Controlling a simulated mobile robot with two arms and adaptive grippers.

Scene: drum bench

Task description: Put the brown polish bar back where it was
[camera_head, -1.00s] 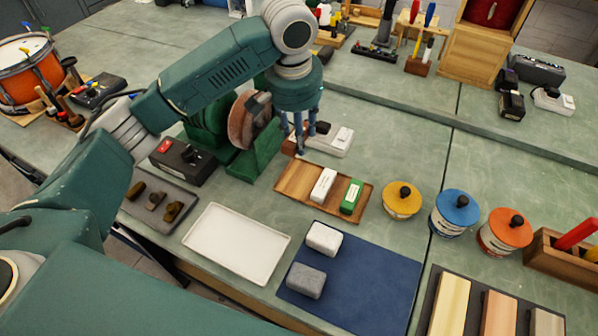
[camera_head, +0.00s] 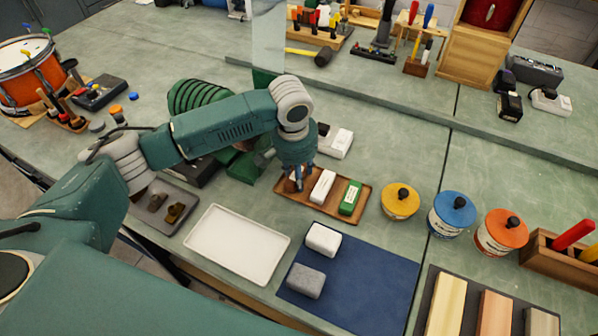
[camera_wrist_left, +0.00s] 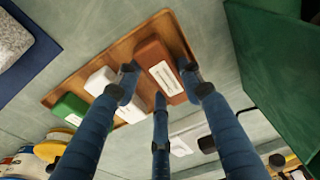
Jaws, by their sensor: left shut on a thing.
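The brown polish bar (camera_wrist_left: 158,66) has a white label and sits between the fingers of my left gripper (camera_head: 298,180), which is shut on it. The wooden tray (camera_head: 329,208) holds a white bar (camera_head: 322,185) and a green bar (camera_head: 351,197) in its middle and right part. My left gripper is low over the tray's left end, beside the white bar. In the left wrist view the brown bar lies over the tray's end, roughly in line with the other bars. I cannot tell whether it touches the tray floor. My right gripper is not in view.
The green polishing machine (camera_head: 200,98) stands close behind and left of my gripper. A white-and-black device (camera_head: 335,143) is behind the tray. An empty white tray (camera_head: 237,245) and a navy mat (camera_head: 350,284) with two blocks lie in front. Lidded tins (camera_head: 400,203) stand to the right.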

